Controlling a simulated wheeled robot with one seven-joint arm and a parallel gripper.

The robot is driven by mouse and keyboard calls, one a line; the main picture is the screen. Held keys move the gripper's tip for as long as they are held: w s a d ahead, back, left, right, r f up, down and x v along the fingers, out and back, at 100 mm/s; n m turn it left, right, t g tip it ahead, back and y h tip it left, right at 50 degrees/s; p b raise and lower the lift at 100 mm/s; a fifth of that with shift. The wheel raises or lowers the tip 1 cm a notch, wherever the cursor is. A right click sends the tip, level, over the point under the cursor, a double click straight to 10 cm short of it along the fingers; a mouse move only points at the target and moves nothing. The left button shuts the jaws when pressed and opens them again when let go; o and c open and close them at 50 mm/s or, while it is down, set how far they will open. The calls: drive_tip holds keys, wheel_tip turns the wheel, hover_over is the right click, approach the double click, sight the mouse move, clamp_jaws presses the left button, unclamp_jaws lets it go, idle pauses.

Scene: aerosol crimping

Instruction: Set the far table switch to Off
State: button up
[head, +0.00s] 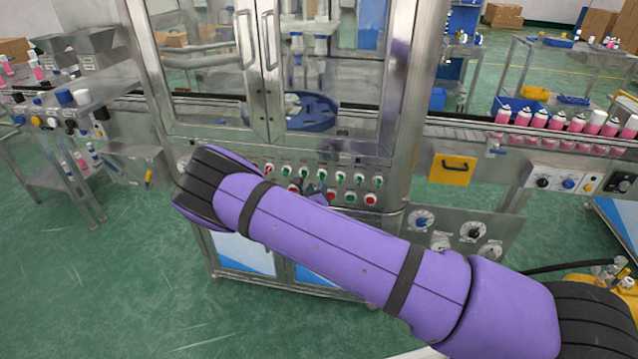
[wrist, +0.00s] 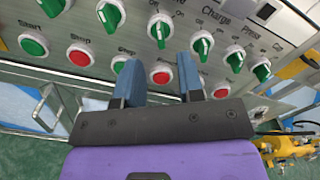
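My gripper (wrist: 158,70) is open in the wrist view, with two blue fingers spread apart and nothing between them. Its tips reach up to a metal control panel (wrist: 285,45) with green rotary switches and red buttons. One green switch (wrist: 160,28) is just beyond the gap between the fingers, and another (wrist: 202,45) is beside the right fingertip. A red button (wrist: 162,75) shows between the fingers. In the head view the panel's switch row (head: 322,174) runs below the cabinet doors. My purple arm hides part of the panel. I cannot tell which switch is the far table switch.
The steel machine cabinet (head: 402,90) stands directly ahead. A conveyor with pink cans (head: 550,121) is at the right, above a panel with knobs (head: 473,230). A side table with caps (head: 98,97) is at the left. Open green floor (head: 90,290) lies at the lower left.

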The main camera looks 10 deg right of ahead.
drive_tip(key=shift+v, duration=2.3)
drive_tip(key=s+d+r+m+g+h, duration=0.1)
drive_tip(key=s+d+r+m+g, duration=0.45)
drive_tip(key=r+m, duration=0.3)
drive_tip(key=s+d+r+m+g+h, duration=0.1)
drive_tip(key=s+d+r+m+g, duration=0.4)
drive_tip(key=r+m, duration=0.4)
drive_tip(key=s+d+r+m+g+h, duration=0.1)
drive_tip(key=s+d+r+m+g, duration=0.3)
drive_tip(key=d+r+m, duration=0.45)
drive_tip(key=s+a+r+m+t+y, duration=0.1)
drive_tip(key=s+r+m+y, duration=0.2)
drive_tip(key=s+r, duration=0.3)
drive_tip(key=s+a+r+m+t+y, duration=0.1)
drive_tip(key=s+r+m+y, duration=0.3)
drive_tip(key=s, duration=0.8)
drive_tip(key=s+a+r+m+t+y, duration=0.1)
drive_tip(key=s+a+r+m+y, duration=0.1)
drive_tip(key=s+r, duration=0.6)
drive_tip(key=shift+s+a+r+m+y, duration=0.2)
drive_tip(key=shift+s+m+y, duration=0.5)
drive_tip(key=shift+s+m, duration=0.4)
